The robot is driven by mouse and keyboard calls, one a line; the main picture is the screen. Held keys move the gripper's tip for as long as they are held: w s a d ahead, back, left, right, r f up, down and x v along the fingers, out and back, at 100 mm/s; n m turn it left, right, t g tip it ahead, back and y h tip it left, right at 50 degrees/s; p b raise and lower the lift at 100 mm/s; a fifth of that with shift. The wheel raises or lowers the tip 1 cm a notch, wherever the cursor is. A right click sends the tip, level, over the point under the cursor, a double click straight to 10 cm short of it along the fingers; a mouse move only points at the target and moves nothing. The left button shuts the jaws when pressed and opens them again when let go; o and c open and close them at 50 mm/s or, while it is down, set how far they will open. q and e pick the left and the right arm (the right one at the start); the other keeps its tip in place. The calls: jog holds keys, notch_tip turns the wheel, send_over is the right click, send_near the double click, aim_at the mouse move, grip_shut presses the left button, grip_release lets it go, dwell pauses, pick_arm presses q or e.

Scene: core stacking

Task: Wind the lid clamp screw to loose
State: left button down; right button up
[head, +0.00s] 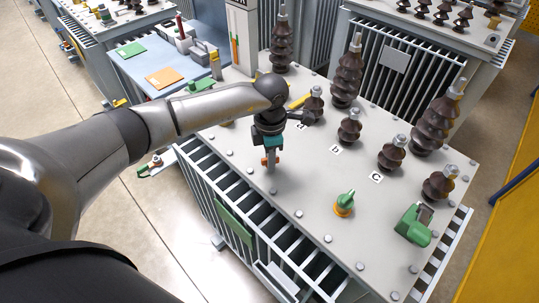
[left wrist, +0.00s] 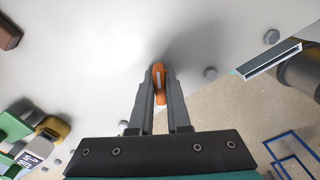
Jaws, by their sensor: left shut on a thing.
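My left gripper (head: 271,162) reaches down over the near left part of the grey transformer lid (head: 300,175). Its fingers are shut on a small orange piece, which looks like the handle of the lid clamp screw. In the left wrist view the orange piece (left wrist: 160,84) stands between the fingertips of my left gripper (left wrist: 158,90), close to the lid surface. The fingers and the orange piece hide whatever lies under it. How far the screw is wound I cannot tell. My right gripper is in neither view.
Several brown ribbed insulators (head: 347,80) stand along the lid's far side. A green-handled valve with an orange base (head: 344,204) and a green fitting (head: 413,224) stand to the right. Bolts line the lid edge. A blue bench (head: 150,70) is at the back left.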

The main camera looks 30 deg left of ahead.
pick_arm(q)
jog(key=shift+f+n, duration=0.1)
jog(key=shift+n, duration=0.8)
jog(key=shift+n+p, duration=0.7)
jog(key=shift+n, duration=0.7)
jog(key=shift+s+n+p, duration=0.1)
jog(key=shift+n+p, duration=0.2)
jog(key=shift+n, duration=0.2)
jog(key=c, duration=0.8)
grip_release()
notch_tip(320, 180, up, 15)
jog(key=shift+r+p, duration=0.2)
jog(key=shift+p, duration=0.2)
